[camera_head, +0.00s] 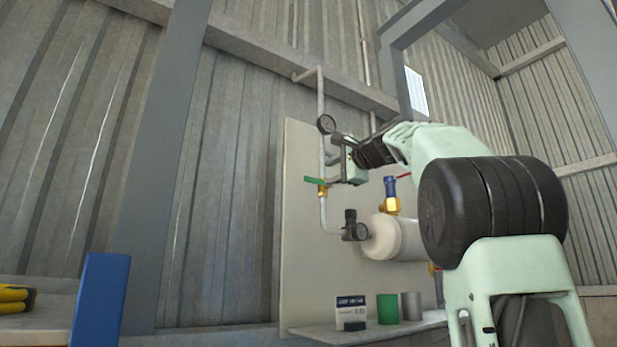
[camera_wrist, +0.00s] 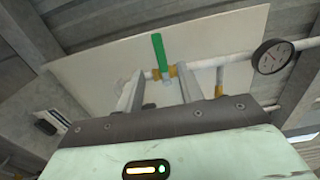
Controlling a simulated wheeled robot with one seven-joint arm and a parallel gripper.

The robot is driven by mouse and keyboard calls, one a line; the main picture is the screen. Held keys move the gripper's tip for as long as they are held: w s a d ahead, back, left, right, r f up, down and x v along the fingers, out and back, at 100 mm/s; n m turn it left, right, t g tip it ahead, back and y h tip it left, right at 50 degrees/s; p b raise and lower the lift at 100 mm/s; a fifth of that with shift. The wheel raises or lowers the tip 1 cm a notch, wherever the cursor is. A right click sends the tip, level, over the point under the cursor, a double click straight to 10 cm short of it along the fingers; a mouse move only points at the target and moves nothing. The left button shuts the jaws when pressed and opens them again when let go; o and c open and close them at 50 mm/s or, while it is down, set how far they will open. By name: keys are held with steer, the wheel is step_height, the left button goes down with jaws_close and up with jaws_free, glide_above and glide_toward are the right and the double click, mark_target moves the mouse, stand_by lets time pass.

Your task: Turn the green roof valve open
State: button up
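The green roof valve has a green lever (camera_head: 315,181) on a brass body (camera_head: 322,190), set in a vertical grey pipe on the pale panel. The lever points left, crosswise to the pipe. In the wrist view the green lever (camera_wrist: 158,52) stands upright in the picture, with its brass body (camera_wrist: 165,73) showing between my fingers. My gripper (camera_head: 333,169) is just right of the valve in the head view. In the wrist view my gripper (camera_wrist: 160,80) is open with nothing held. Its fingers lie either side of the valve's base; I cannot tell whether they touch it.
A white tank (camera_head: 392,238), a blue-topped brass fitting (camera_head: 391,190) and a black regulator (camera_head: 353,228) are below. A green cup (camera_head: 387,309) and grey cup (camera_head: 411,306) stand on the shelf.

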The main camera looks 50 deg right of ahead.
mark_target(314, 180)
steer(key=p+x, duration=0.5)
steer(key=x, duration=0.4)
steer(key=shift+w+d+r, duration=0.15)
steer(key=shift+w, duration=0.2)
steer(key=shift+w+d, duration=0.15)
steer(key=shift+w, duration=0.45)
jaws_close()
